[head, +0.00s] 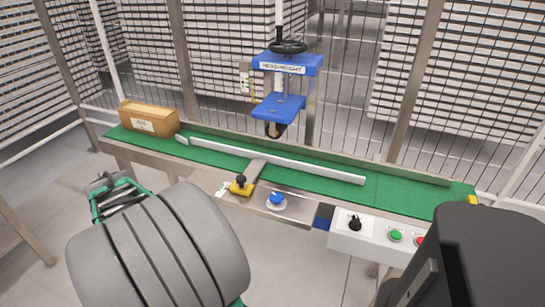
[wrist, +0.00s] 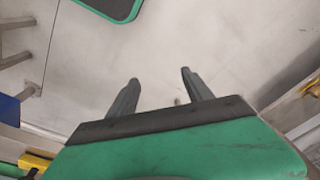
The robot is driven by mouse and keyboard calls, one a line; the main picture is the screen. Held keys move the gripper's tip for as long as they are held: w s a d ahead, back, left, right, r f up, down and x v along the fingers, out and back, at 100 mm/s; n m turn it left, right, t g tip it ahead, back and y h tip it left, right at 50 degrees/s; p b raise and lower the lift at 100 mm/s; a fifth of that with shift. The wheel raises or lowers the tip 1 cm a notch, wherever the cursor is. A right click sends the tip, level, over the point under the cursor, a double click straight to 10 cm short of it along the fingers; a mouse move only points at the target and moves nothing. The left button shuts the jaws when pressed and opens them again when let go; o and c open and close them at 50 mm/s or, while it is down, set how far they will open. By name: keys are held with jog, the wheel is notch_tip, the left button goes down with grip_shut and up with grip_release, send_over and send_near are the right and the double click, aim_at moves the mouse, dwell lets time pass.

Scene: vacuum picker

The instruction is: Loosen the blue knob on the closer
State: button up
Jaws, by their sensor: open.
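The blue knob (head: 276,199) sits on a round pale base on the metal front ledge of the closer (head: 300,212), below the green conveyor belt (head: 400,190). A yellow clamp block with a black knob (head: 240,185) stands just to its left. My gripper (wrist: 160,76) shows in the wrist view with its two dark fingers apart and nothing between them. It is over bare floor, and the blue knob cannot be made out in that view. In the head view my large grey arm fills the lower left, to the left of the blue knob and apart from it.
A blue press head with a black handwheel (head: 288,47) stands behind the belt. A long guide rail (head: 290,164) crosses the belt, with a cardboard box (head: 150,118) at its left. A control box (head: 375,238) is right of the knob. Wire fencing closes the back.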

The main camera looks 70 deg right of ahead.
jog(key=s+d+r+m+p, duration=0.45)
jog(key=d+r+p, duration=0.45)
jog(key=d, duration=0.3)
jog(key=m+g+p, duration=0.1)
jog(key=m+p, duration=1)
jog(key=p, duration=0.4)
send_near(276, 196)
jog(key=shift+d+y, duration=0.3)
notch_tip(276, 196, down, 7)
jog(key=shift+s+p, duration=0.1)
jog(key=shift+p, duration=0.5)
jog(key=shift+f, duration=0.6)
jog(key=shift+c, duration=0.6)
grip_shut()
